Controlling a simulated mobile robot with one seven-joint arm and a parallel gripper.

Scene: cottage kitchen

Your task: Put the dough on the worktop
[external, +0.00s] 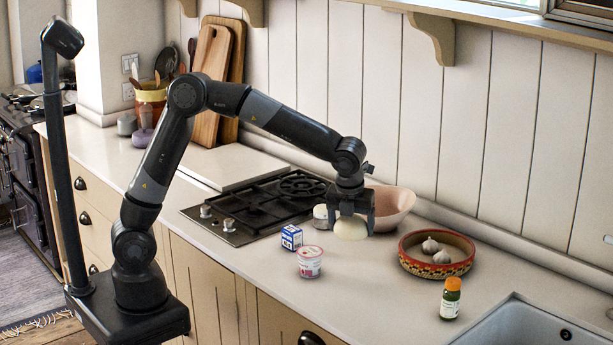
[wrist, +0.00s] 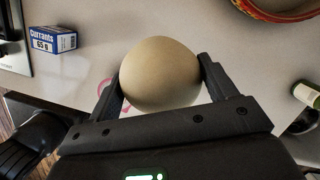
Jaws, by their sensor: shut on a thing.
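The dough (external: 350,228) is a smooth, pale, rounded lump held in my gripper (external: 352,212). In the wrist view the dough (wrist: 160,75) sits between the two fingers of my gripper (wrist: 160,82), which touch its sides. In the external view it hangs in front of a pinkish bowl (external: 392,206). The pale worktop (external: 377,283) lies below it. I cannot tell how large the gap is between the dough and the worktop.
A white tub (external: 309,262) and a blue currants box (external: 291,237) stand left of the dough. A patterned bowl (external: 437,270) with garlic, an orange-capped bottle (external: 451,298) and the sink (external: 540,328) are to the right. The hob (external: 262,207) is behind left. Worktop between tub and bottle is clear.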

